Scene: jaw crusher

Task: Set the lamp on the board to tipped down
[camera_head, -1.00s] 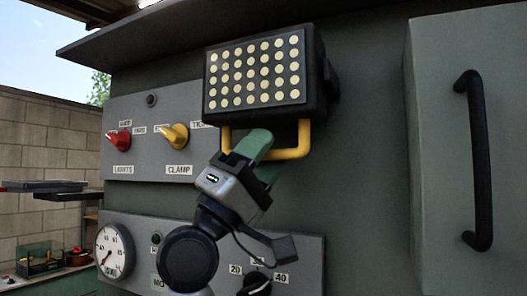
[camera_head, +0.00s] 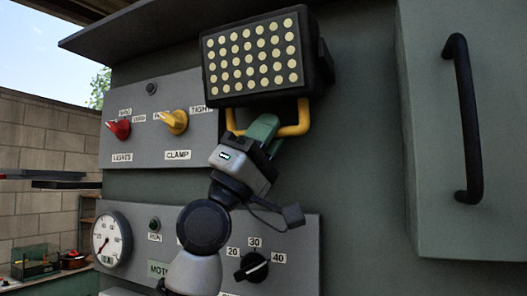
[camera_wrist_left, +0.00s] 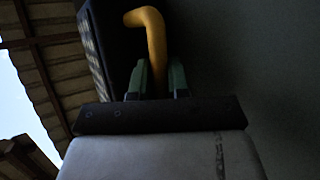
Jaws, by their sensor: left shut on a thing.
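The lamp (camera_head: 257,57) is a black box with a grid of pale yellow dots, mounted on the grey-green board under an overhanging edge. Its face looks outward and is tilted a little sideways in the head view. A yellow bar handle (camera_head: 298,125) hangs from its lower edge. My left gripper (camera_head: 264,128) is shut on this handle from below. In the left wrist view the yellow handle (camera_wrist_left: 153,45) runs down between the two green fingers (camera_wrist_left: 156,78), with the dark lamp body (camera_wrist_left: 108,45) beside it. My right gripper is in neither view.
A panel with a red lights knob (camera_head: 119,128) and a yellow clamp knob (camera_head: 174,121) is left of my gripper. A gauge (camera_head: 112,240) and black dial (camera_head: 252,267) sit below. A door with a black handle (camera_head: 466,118) stands at right.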

